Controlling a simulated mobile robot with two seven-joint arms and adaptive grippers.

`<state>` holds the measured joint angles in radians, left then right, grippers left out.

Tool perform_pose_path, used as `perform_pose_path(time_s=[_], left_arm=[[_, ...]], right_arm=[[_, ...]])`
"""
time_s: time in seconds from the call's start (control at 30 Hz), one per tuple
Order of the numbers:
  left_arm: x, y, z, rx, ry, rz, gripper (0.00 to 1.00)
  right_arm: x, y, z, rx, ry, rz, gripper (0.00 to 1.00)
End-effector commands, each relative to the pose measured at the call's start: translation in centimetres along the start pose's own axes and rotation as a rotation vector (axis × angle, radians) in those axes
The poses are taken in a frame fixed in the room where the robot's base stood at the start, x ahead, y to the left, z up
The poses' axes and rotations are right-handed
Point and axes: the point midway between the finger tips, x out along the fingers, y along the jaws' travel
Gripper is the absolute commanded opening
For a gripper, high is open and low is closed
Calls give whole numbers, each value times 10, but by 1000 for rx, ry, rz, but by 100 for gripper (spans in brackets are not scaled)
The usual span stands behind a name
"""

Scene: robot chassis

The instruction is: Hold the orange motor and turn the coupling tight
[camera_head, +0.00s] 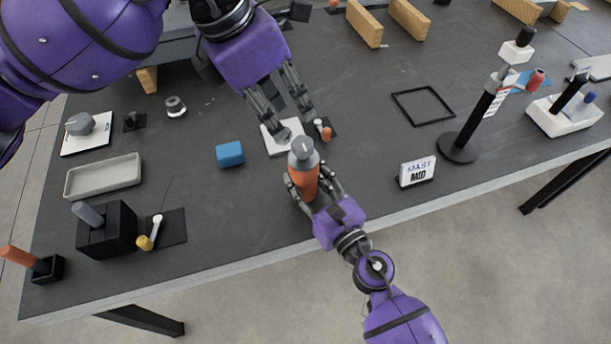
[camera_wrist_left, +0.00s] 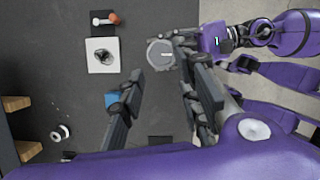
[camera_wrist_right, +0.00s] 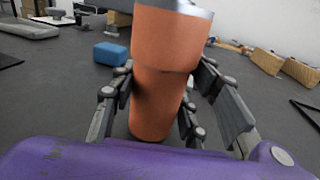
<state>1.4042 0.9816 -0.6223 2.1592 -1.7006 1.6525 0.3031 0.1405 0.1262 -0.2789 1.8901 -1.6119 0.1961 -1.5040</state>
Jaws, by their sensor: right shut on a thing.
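The orange motor (camera_head: 304,180) stands upright near the front edge of the dark table. My right gripper (camera_head: 313,192) is closed around its body from the front; the right wrist view shows fingers on both sides of the orange cylinder (camera_wrist_right: 165,85). A grey round coupling (camera_head: 303,152) with a light line mark sits on top of the motor. It also shows in the left wrist view (camera_wrist_left: 160,53). My left gripper (camera_head: 288,115) is open and empty, behind and above the coupling, its fingers apart. In the left wrist view the coupling lies beyond the fingertips, not gripped.
A blue block (camera_head: 230,154) lies left, a MAST MID sign (camera_head: 417,171) right. A black post (camera_head: 475,128) stands farther right.

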Motion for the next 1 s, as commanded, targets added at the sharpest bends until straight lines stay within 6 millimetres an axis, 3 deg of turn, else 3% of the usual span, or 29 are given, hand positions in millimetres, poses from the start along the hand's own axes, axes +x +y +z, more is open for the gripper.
perform_pose_path(time_s=[0.33, 0.43, 0.53, 0.67, 1.0], left_arm=[[0, 0, 0, 0, 0, 0, 31], [-1, -1, 2, 4, -4, 1, 43], [-4, 5, 11, -24, -9, -12, 43], [-6, 15, 16, -253, 21, -57, 43], [-13, 34, 18, -1121, 179, -136, 43]], right_arm=[[0, 1, -2, 0, 3, 2, 0], [0, 1, -2, 0, 3, 2, 0], [-1, 1, -2, 0, 4, 2, 0], [-1, 1, -2, 0, 4, 2, 0], [-1, 0, -2, -1, 4, 1, 0]])
